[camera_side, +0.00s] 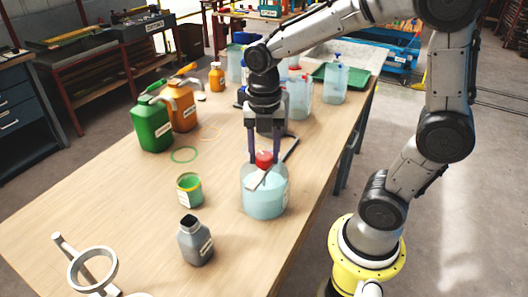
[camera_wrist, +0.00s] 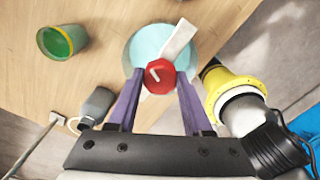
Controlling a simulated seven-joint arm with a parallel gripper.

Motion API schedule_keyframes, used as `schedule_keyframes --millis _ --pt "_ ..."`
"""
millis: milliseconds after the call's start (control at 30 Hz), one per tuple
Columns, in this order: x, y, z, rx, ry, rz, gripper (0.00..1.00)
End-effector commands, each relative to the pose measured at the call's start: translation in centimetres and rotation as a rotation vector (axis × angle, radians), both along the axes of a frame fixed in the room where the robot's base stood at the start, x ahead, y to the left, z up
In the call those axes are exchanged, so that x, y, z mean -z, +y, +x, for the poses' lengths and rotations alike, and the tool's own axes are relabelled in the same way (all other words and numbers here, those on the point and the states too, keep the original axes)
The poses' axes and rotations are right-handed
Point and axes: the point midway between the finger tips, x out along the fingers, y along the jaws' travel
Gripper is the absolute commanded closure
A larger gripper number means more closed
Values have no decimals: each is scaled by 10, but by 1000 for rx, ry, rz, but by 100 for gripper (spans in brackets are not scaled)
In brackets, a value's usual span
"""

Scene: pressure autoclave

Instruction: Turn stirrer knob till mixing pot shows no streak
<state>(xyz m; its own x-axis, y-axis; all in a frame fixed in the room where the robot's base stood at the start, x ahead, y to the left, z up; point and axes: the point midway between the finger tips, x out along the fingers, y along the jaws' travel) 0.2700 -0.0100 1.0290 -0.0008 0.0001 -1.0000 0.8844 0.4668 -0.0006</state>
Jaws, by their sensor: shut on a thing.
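The mixing pot (camera_side: 264,200) is a clear round vessel with pale blue contents, standing on the wooden table. Its stirrer knob (camera_side: 264,157) is red and sits over the pot's top. In the wrist view the knob (camera_wrist: 158,82) carries a white mark, and a flat white bar (camera_wrist: 180,40) extends from beneath it across the pot (camera_wrist: 147,44). My gripper (camera_wrist: 160,75) points down with its two purple fingers shut on the knob, one on each side. The visible contents look evenly pale blue; I make out no clear streak, but the bar and knob hide part.
A small green-lined tub (camera_side: 190,190) and a grey bottle (camera_side: 195,242) stand left of the pot. Green (camera_side: 150,127) and orange (camera_side: 181,106) jugs stand farther back. A grey ring holder (camera_side: 92,268) is at the front left. Clear containers stand behind my gripper.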

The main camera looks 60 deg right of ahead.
Motion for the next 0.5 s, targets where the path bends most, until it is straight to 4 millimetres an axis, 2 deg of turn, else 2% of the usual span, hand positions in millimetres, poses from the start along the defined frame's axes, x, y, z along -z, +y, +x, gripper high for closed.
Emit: schedule_keyframes --millis 500 --pt "-1 0 0 486 -2 0 100"
